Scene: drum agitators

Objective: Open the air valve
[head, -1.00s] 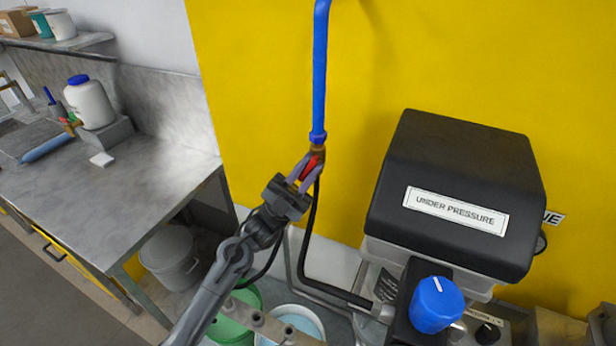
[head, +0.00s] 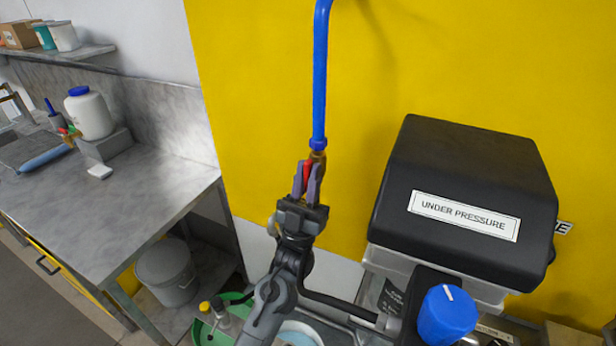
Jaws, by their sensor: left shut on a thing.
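The air valve's red handle (head: 308,176) sits below the brass fitting (head: 318,157) at the lower end of the blue air pipe (head: 320,80), in front of the yellow wall. My left gripper (head: 308,180) comes up from below and is shut on the red handle, one finger on each side. The fingers hide part of the handle and valve body. The handle's exact angle to the pipe is hard to tell. My right gripper is not in view.
A black-hooded machine (head: 465,180) labelled "UNDER PRESSURE" stands to the right, with a blue knob (head: 447,314) in front. A steel bench (head: 110,205) is on the left. Buckets, one grey (head: 166,272), stand low beside it.

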